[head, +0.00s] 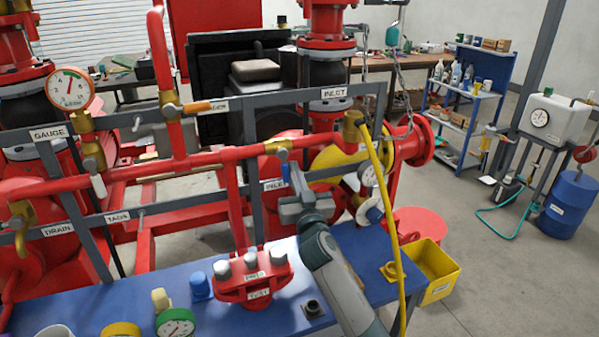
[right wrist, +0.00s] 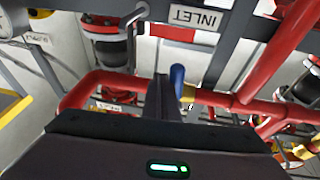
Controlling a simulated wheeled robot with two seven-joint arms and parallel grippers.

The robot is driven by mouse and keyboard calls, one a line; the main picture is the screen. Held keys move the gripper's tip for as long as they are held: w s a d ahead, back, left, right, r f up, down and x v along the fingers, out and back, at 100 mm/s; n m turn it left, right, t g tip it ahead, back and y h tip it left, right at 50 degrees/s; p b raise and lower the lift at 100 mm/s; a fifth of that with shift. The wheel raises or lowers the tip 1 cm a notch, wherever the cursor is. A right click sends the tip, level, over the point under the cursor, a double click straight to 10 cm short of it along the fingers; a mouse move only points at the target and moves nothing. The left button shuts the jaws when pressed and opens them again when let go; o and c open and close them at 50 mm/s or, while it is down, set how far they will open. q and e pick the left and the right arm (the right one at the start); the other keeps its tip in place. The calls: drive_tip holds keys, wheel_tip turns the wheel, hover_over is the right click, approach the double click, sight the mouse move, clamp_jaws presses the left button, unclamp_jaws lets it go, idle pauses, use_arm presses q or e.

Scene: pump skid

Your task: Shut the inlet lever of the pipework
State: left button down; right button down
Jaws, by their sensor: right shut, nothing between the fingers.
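The inlet lever has a blue handle (head: 285,172) that hangs down from a brass valve (head: 278,146) on the red horizontal pipe (head: 225,157). The handle points across the pipe, above a lower INLET label (head: 274,185). My right gripper (head: 294,175) is shut and empty, just right of the handle. In the right wrist view the shut fingers (right wrist: 163,95) stand close beside the blue handle (right wrist: 178,78), on its left. I cannot tell whether they touch it. My left gripper is not in view.
Grey frame bars (head: 240,100) cross behind and above the lever. A red flanged fitting (head: 250,284) stands on the blue bench (head: 85,299) below. Another lever with an orange handle (head: 197,107) is up left.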

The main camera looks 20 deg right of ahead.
drive_tip(key=shift+a+f, duration=0.15)
drive_tip(key=shift+a, duration=0.15)
drive_tip(key=shift+d, duration=0.6)
drive_tip(key=v, duration=0.9)
idle(0.6)
idle(0.4)
